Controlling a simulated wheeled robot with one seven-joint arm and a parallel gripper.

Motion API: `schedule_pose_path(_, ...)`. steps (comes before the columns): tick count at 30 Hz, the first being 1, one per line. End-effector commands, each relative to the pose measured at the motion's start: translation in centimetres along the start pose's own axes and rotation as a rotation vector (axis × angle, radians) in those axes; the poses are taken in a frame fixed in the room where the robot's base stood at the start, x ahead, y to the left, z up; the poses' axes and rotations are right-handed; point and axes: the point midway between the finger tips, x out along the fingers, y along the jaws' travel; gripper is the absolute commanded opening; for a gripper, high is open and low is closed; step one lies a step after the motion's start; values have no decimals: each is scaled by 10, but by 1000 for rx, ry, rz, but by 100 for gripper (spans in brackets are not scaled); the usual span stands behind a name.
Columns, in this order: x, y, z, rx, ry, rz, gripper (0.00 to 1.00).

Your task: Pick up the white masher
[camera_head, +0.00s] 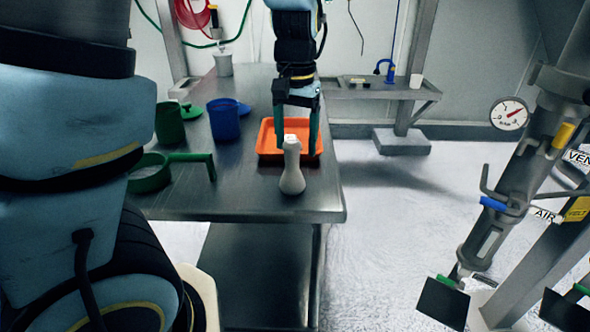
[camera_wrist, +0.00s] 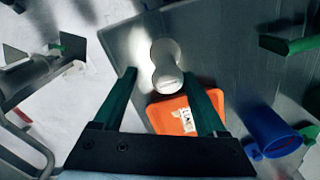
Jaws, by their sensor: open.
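The white masher (camera_head: 292,168) stands upright on the steel table (camera_head: 240,207), near its front right edge. It has a wide base and a narrower waist. My gripper (camera_head: 297,146) is open and above the table, with its green fingers pointing down around or just behind the masher's top; the exact depth is hard to tell. In the wrist view the masher (camera_wrist: 166,66) lies between and beyond the open green fingers (camera_wrist: 160,78). Nothing is held.
An orange tray (camera_head: 268,143) lies just behind the masher. A blue jug (camera_head: 224,120), a green cup (camera_head: 170,122) and a green sieve with a handle (camera_head: 150,178) stand to the left. A gauge and pipework (camera_head: 510,115) stand at the right, off the table.

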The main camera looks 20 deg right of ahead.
Motion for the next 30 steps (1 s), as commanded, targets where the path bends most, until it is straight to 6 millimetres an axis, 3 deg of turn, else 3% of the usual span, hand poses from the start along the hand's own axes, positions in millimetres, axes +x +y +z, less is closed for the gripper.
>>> schedule_pose_path(5, 13, -3, 0, -2, -3, -1, 74)
schedule_pose_path(13, 49, -8, -2, -2, -1, 0, 74)
schedule_pose_path(22, 55, -8, -2, 0, 3, 1, 74)
schedule_pose_path(30, 55, -8, -2, -1, 2, 1, 45)
